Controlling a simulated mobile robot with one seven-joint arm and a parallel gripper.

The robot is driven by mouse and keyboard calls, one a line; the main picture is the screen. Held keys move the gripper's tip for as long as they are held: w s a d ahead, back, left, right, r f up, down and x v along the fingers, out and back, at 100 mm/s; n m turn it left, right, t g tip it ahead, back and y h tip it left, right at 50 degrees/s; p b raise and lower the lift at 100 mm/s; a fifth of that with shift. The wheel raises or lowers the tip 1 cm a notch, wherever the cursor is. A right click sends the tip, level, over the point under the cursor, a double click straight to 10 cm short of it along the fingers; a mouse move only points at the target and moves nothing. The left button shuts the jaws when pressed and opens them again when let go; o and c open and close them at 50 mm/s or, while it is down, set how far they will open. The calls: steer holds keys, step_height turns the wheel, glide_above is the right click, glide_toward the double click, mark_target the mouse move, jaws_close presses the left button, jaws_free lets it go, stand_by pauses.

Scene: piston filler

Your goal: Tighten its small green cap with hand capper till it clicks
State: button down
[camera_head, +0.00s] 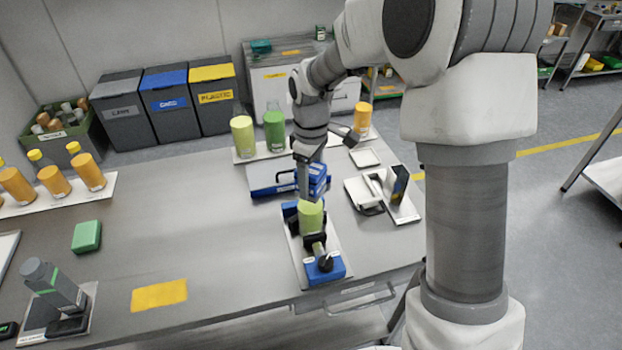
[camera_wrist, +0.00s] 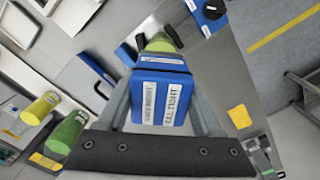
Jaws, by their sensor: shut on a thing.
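A light green bottle (camera_head: 310,216) stands in a blue and black holder on a white plate (camera_head: 333,248) near the table's front edge. Its top is close under my gripper (camera_head: 305,190), and I cannot make out the small green cap. In the wrist view, my gripper (camera_wrist: 162,65) is shut on a blue block with white labels (camera_wrist: 160,97). This blue block also shows beside the fingers in the head view (camera_head: 319,179). I cannot tell for sure whether it is the hand capper. The bottle (camera_wrist: 160,43) shows just beyond the block, partly hidden.
A light green bottle (camera_head: 242,136) and a darker green one (camera_head: 274,130) stand behind. Orange bottles (camera_head: 54,180) stand at the left. A grey device with a green band (camera_head: 54,286) stands front left.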

steer(key=m, duration=0.6)
steer(key=shift+r, duration=0.2)
stand_by(0.5)
steer(key=n+p, duration=0.1)
steer(key=n, duration=0.5)
steer(key=n+p, duration=0.2)
steer(key=n, duration=0.3)
steer(key=shift+r+p, duration=0.1)
steer(key=shift+p, duration=0.2)
steer(key=shift+n+p, duration=0.7)
steer(key=shift+n, duration=1.2)
steer(key=shift+f, duration=0.3)
